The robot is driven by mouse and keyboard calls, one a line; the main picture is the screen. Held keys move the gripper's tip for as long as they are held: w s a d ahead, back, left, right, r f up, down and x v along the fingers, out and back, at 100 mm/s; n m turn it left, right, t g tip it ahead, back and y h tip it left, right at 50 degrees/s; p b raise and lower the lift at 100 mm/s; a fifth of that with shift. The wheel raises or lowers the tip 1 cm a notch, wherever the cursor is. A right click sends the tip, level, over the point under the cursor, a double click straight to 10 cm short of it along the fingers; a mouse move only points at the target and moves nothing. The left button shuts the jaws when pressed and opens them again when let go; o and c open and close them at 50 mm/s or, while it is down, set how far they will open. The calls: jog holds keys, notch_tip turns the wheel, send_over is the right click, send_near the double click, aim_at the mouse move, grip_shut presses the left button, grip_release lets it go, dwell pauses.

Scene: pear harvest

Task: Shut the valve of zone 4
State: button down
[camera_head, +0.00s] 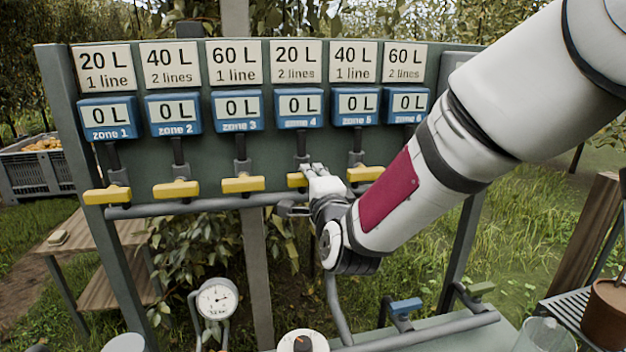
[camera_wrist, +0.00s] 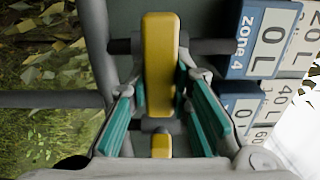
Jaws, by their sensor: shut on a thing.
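The zone 4 valve has a yellow handle (camera_head: 296,180), partly hidden behind my gripper (camera_head: 313,175) in the head view. In the wrist view, the yellow handle (camera_wrist: 160,50) lies between the teal finger pads of my gripper (camera_wrist: 160,90), which is shut on it. The handle lies crosswise to the dark pipe that runs to the meter. The blue zone 4 meter (camera_head: 299,108) reads 0 L; it also shows in the wrist view (camera_wrist: 262,38). The sign above it (camera_head: 297,63) says 20 L, 2 lines.
The zone 3 handle (camera_head: 242,184) and zone 5 handle (camera_head: 364,173) sit close on either side, also crosswise. All the meters read 0 L. A grey pipe (camera_head: 215,203) runs below the handles. A pressure gauge (camera_head: 217,298) stands lower down.

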jog(key=c, duration=1.4)
grip_release()
jog(key=shift+c, duration=0.2)
jog(key=v, duration=0.7)
jog(key=shift+s, duration=0.3)
jog(key=shift+d, duration=0.15)
